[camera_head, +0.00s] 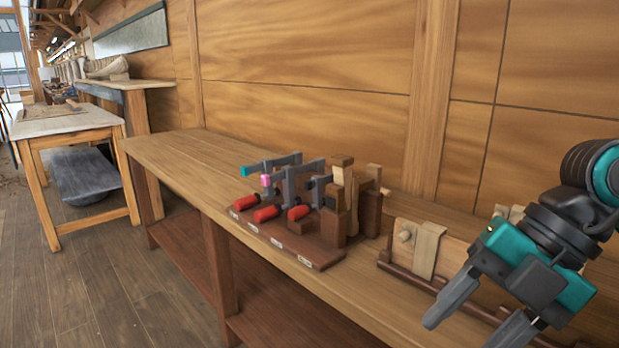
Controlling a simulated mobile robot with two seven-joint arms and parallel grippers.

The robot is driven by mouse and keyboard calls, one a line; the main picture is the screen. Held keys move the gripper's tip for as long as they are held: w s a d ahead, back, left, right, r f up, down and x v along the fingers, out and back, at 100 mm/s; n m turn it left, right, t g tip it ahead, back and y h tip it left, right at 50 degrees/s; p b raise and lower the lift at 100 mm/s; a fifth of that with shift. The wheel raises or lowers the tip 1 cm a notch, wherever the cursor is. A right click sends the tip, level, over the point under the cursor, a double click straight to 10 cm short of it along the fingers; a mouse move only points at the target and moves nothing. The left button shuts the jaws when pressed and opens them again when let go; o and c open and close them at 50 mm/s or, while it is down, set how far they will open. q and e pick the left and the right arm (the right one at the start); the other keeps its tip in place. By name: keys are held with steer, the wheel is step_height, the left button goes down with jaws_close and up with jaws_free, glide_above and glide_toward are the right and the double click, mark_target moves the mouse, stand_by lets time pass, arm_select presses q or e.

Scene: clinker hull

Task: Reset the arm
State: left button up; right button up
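My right arm comes in from the right edge. Its teal and black gripper (460,334) points down and to the left, over the front right part of the long wooden bench (178,157). Its two grey fingers are spread apart with nothing between them. The lower finger is partly cut off by the bottom edge of the picture. My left arm and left gripper are not in view.
Toggle clamps with red handles (267,214) stand on a brown labelled base (300,247) mid-bench. A wooden fixture (425,250) lies just behind my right gripper. The bench's left end is clear. A smaller table (66,124) stands at far left.

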steer(key=a+r+n+g+y, duration=0.1)
steer(key=a+r+g+y, duration=0.2)
steer(key=a+y, duration=0.8)
steer(key=w+d+f+m+t+h+p, duration=0.1)
steer(key=w+d+f+m+t+h, duration=0.35)
steer(key=m+t, duration=0.65)
steer(key=w+d+f+m+t+h, duration=0.1)
steer(key=w+d+f+m+t, duration=0.1)
steer(key=w+f+m+t, duration=0.65)
steer(key=s+d+f+m+g+h, duration=0.1)
steer(key=s+f+m+h, duration=0.1)
steer(key=s+f, duration=0.3)
steer(key=s+d+f+m+g+h, duration=0.2)
steer(key=s+f+m+h, duration=0.1)
steer(key=f, duration=0.8)
steer(key=s+d+f+m+g+h, duration=0.1)
steer(key=s+f+m+g+h, duration=0.1)
steer(key=s+f+h, duration=0.3)
step_height(320, 180, down, 4)
steer(key=s+m, duration=0.1)
steer(key=s, duration=0.1)
steer(key=shift+s+d, duration=0.2)
steer(key=shift+s, duration=0.1)
